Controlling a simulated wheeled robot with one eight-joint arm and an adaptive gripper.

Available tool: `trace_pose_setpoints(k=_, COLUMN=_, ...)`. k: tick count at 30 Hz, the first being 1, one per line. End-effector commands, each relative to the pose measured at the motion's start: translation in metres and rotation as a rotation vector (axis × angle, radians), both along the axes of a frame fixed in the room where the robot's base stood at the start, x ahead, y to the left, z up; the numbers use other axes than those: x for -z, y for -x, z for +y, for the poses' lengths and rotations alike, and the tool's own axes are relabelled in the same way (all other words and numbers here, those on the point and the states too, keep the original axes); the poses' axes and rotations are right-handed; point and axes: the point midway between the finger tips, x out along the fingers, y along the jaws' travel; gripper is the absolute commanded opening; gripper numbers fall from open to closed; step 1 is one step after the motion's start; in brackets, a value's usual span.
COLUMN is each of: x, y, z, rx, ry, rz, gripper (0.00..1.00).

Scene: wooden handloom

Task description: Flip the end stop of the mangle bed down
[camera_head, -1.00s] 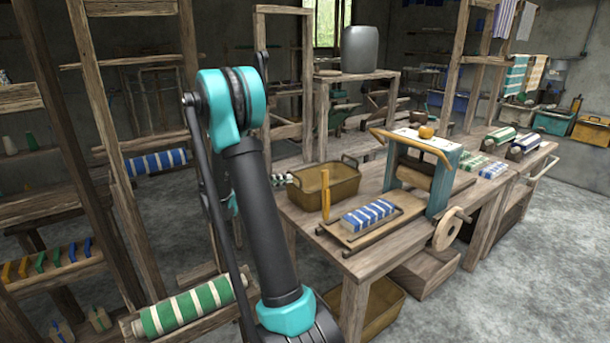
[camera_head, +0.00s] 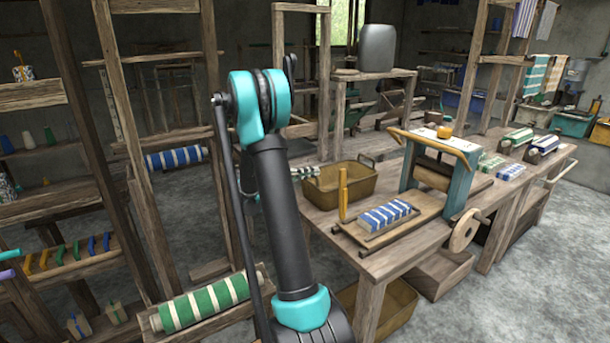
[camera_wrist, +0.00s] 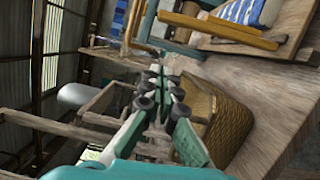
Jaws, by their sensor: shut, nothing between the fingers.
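The mangle (camera_head: 468,178) has a teal frame, a roller and a wooden wheel, and stands on the wooden table. Its bed (camera_head: 402,227) is a flat board bearing a blue-and-white striped cloth (camera_head: 385,214). The yellow end stop (camera_head: 342,190) stands upright at the bed's left end. In the wrist view a long yellow bar (camera_wrist: 232,33), apparently the end stop, crosses beside the striped cloth. My gripper (camera_head: 312,172) is partly hidden behind my arm, by the basket's left side, left of the end stop and apart from it. The wrist view shows its fingers (camera_wrist: 163,88) shut and empty.
A brown basket (camera_head: 350,188) sits on the table close behind the end stop, and it also shows in the wrist view (camera_wrist: 228,122). A green-striped roll (camera_head: 205,303) lies on a rack at lower left. Wooden posts (camera_head: 125,130) stand at left. Bare floor lies right of the table.

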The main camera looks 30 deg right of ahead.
Motion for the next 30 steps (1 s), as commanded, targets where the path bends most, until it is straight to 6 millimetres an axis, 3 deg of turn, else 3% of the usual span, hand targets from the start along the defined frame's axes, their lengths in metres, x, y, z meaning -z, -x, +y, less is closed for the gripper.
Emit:
trace_pose_setpoints(k=3, x=-0.001, y=0.005, z=-0.025, rx=0.004, ry=0.000, rz=0.000, gripper=0.00)
trace_pose_setpoints(k=8, x=-0.001, y=0.012, z=-0.051, rx=0.002, ry=0.000, rz=0.000, gripper=0.00)
trace_pose_setpoints(k=16, x=-0.004, y=0.043, z=-0.051, rx=-0.001, ry=0.000, rz=0.000, gripper=0.00)
trace_pose_setpoints(k=30, x=-0.005, y=0.048, z=-0.051, rx=-0.001, ry=0.000, rz=-0.001, gripper=0.00)
